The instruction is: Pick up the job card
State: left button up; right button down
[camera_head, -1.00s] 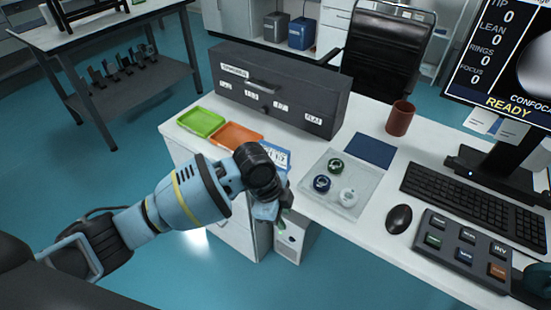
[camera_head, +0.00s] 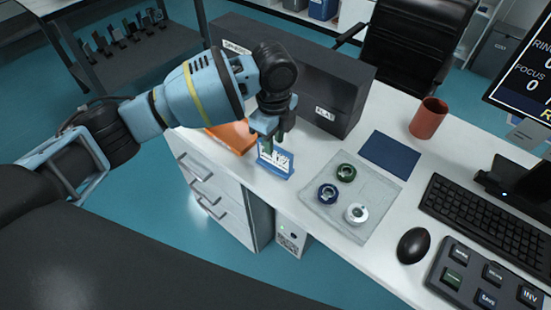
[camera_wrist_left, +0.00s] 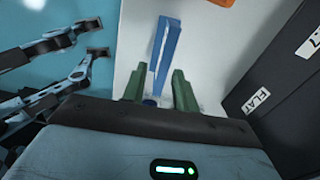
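The job card (camera_head: 276,159) is a small blue and white card standing upright in a blue holder near the left front edge of the desk. My left gripper (camera_head: 273,138) is just above it, fingers pointing down. In the left wrist view the blue piece (camera_wrist_left: 166,45) shows as a narrow upright strip. The green fingers of my left gripper (camera_wrist_left: 156,84) are apart, one on each side of the strip's near end. I cannot tell whether they touch it. My right gripper is not in view.
A long dark case (camera_head: 335,90) stands close behind the card. An orange tray (camera_head: 233,136) lies to its left, partly behind my arm. A clear tray (camera_head: 375,190) with three ring parts, a blue mat (camera_head: 390,155) and a brown cup (camera_head: 428,118) lie to the right.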

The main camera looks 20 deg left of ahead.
aim_at(275, 164)
pick_arm(q)
jog(key=shift+w+f, duration=0.15)
jog(key=shift+f, duration=1.5)
jog(key=shift+w+f, duration=0.15)
jog(key=shift+f, duration=1.45)
jog(key=shift+f, duration=0.25)
grip_shut()
